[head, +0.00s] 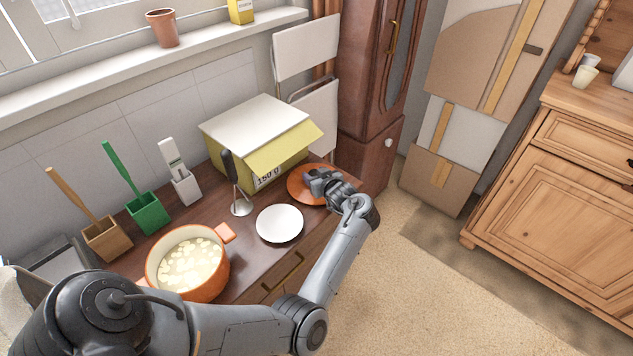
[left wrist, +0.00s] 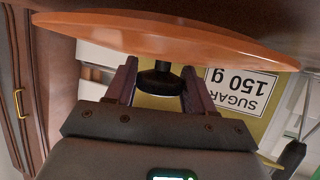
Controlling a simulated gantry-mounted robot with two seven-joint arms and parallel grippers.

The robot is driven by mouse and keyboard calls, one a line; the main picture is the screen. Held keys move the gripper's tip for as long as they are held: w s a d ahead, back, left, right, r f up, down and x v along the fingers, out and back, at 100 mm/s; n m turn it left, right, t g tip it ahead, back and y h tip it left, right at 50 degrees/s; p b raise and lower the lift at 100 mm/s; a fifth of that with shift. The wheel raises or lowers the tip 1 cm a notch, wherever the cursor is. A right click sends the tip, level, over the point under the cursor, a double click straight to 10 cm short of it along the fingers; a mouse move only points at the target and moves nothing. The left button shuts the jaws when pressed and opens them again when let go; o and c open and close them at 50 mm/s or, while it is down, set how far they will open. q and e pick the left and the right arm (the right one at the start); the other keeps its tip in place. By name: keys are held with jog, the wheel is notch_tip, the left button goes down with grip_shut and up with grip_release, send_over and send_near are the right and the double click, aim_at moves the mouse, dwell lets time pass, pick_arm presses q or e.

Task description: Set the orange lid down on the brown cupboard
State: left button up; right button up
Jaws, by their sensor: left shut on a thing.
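The orange lid (head: 300,188) is at the right end of the brown cupboard (head: 232,262), beside the yellow sugar box. In the head view my left gripper (head: 318,182) is over the lid and hides part of it. In the left wrist view the lid (left wrist: 170,32) spans the top of the picture, and the two fingers of my left gripper (left wrist: 160,88) are shut on its dark knob. I cannot tell whether the lid touches the cupboard top. My right gripper is not in view.
The sugar box (head: 262,142) stands just behind the lid. A white plate (head: 279,223) lies to its left, with a ladle (head: 240,206) standing behind. An orange pot (head: 188,264) of pale chunks is further left. A tall dark cabinet (head: 370,90) stands to the right.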

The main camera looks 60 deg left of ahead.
pick_arm(q)
jog(key=shift+f, duration=0.15)
jog(key=shift+f, duration=0.1)
jog(key=o, duration=0.7)
jog(key=shift+f, duration=0.15)
jog(key=o, duration=0.4)
jog(key=shift+o, duration=0.2)
